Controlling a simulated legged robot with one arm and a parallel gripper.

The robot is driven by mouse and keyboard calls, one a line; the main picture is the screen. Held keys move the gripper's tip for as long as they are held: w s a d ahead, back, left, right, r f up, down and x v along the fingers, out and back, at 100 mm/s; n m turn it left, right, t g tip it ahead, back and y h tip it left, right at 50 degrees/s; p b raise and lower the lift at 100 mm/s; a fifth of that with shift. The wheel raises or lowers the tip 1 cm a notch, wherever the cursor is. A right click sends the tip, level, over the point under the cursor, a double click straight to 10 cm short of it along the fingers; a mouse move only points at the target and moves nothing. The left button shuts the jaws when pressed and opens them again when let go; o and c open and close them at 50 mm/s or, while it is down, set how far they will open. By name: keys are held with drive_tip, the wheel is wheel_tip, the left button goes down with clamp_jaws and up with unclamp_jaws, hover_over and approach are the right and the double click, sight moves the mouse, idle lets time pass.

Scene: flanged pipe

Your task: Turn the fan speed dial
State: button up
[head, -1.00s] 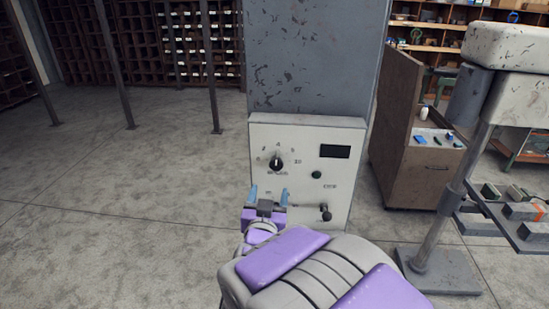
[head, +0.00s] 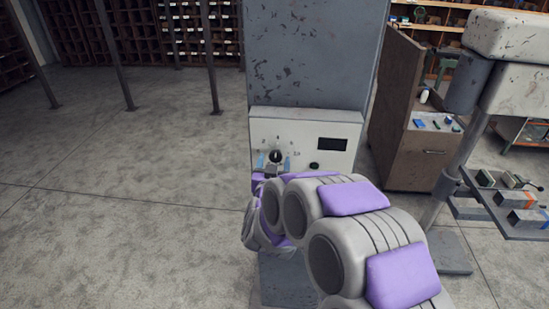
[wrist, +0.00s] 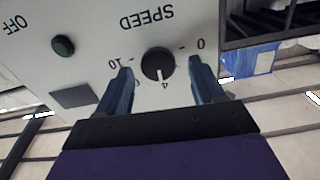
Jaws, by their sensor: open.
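The fan speed dial (head: 275,156) is a round black knob on the pale panel (head: 300,126) of a grey cabinet. In the wrist view, turned upside down, the dial (wrist: 157,63) has a white pointer line at the 4, under the word SPEED. My gripper (head: 274,162) is open in front of the panel, its blue fingers on either side of the dial. In the wrist view the fingers of my gripper (wrist: 161,70) flank the dial with a gap on each side. How far they reach toward the panel is unclear. My arm hides the lower panel in the head view.
A dark display (head: 333,144) and a round button (head: 314,166) sit right of the dial. A brown cabinet (head: 405,120) and a machine stand with a metal tray (head: 500,205) are further right. Open concrete floor lies to the left.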

drive_tip(key=shift+w, duration=0.95)
drive_tip(key=shift+c, duration=0.4)
drive_tip(key=c, duration=0.9)
drive_tip(key=shift+c, duration=0.2)
drive_tip(key=shift+n+p, duration=0.3)
drive_tip(key=shift+p, duration=0.1)
drive_tip(key=o, duration=1)
drive_tip(key=shift+a, duration=0.1)
drive_tip(key=shift+s, duration=0.1)
